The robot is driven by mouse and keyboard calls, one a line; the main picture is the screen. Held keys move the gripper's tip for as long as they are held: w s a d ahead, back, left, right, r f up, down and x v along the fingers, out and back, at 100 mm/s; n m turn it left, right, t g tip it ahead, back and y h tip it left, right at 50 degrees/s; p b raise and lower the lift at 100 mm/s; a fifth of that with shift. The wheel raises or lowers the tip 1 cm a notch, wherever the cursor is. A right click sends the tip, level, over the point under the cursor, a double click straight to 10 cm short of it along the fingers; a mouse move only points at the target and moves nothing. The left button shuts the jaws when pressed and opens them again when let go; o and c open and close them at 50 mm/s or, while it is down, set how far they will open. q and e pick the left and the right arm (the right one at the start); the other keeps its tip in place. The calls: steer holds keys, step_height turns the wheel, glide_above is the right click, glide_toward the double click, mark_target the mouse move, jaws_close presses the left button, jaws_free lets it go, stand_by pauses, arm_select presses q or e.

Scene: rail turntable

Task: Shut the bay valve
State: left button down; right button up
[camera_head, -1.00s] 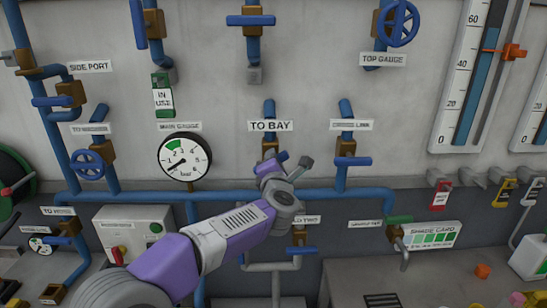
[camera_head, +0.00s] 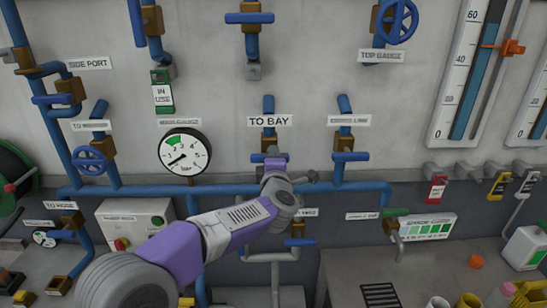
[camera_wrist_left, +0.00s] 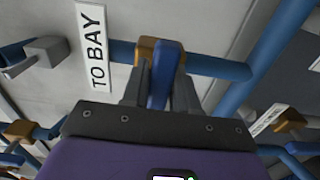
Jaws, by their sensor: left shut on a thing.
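The bay valve is the brass-bodied valve (camera_head: 269,144) under the "TO BAY" label (camera_head: 269,121) in the head view. Its blue handle (camera_head: 256,157) shows partly behind my gripper and looks roughly level, across the upright pipe. My left gripper (camera_head: 273,161) is at this handle. In the left wrist view the two dark fingers (camera_wrist_left: 160,80) are shut on the blue handle (camera_wrist_left: 165,65), one on each side. The handle stands crosswise to its blue pipe (camera_wrist_left: 220,67) there. The brass body (camera_wrist_left: 147,48) is partly hidden. My right gripper is not in view.
A similar valve (camera_head: 345,144) with a level blue handle is to the right. A round gauge (camera_head: 185,153) is to the left. A level blue pipe (camera_head: 340,187) runs below, partly behind my arm. A worktop with cups (camera_head: 438,303) is at the lower right.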

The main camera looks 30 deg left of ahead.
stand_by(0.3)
arm_select(q)
steer(key=c, duration=1)
jaws_free()
steer(key=shift+o, duration=0.2)
steer(key=b+v, duration=0.1)
steer(key=v, duration=0.6)
steer(key=shift+s, duration=0.25)
steer(key=shift+d, duration=0.15)
